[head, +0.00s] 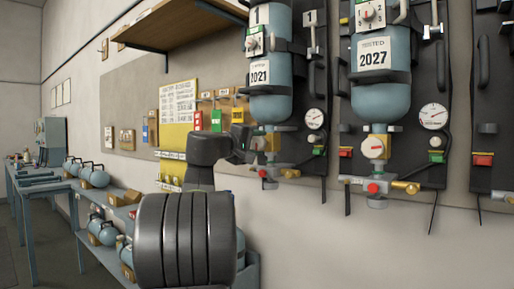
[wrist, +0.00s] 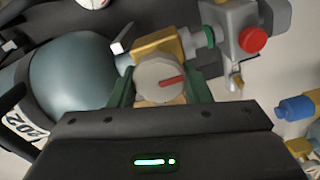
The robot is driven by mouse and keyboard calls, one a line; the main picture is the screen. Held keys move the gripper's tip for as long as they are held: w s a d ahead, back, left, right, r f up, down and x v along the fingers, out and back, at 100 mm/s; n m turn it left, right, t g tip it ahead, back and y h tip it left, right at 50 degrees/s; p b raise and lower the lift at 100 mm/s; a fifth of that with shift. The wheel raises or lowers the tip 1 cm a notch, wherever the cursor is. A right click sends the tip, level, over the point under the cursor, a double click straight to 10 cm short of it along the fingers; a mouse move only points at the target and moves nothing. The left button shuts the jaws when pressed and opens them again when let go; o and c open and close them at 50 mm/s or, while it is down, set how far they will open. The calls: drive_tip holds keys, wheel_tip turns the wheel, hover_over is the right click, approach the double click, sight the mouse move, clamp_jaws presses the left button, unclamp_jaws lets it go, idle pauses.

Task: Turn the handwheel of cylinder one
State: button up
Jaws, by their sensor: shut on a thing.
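Cylinder one (head: 270,104), blue-grey with a "1" plate and a 2021 label, hangs upside down on a dark wall panel, its valve at the bottom. In the head view my gripper (head: 246,145) is at that valve and mostly hides the handwheel. In the wrist view the round pale handwheel (wrist: 158,82) with a red mark sits between the green fingers of my gripper (wrist: 161,90). The fingers are shut on it from both sides. The red mark points to the right. The cylinder body (wrist: 75,75) shows at left in the wrist view.
A second cylinder (head: 380,100) labelled 2027 hangs to the right, with its own handwheel (head: 374,147). Round gauges (head: 315,118) sit beside both cylinders. A wooden shelf (head: 180,25) is above left. A bench with small cylinders (head: 98,178) runs along the left wall.

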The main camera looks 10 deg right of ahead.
idle(0.4)
drive_tip(key=o, duration=1)
drive_tip(key=v, duration=1.3)
drive_tip(key=shift+s+a, duration=0.25)
drive_tip(key=shift+s, duration=0.05)
drive_tip(key=shift+f, duration=0.1)
drive_tip(key=x, duration=1.4)
drive_tip(key=shift+a, duration=0.1)
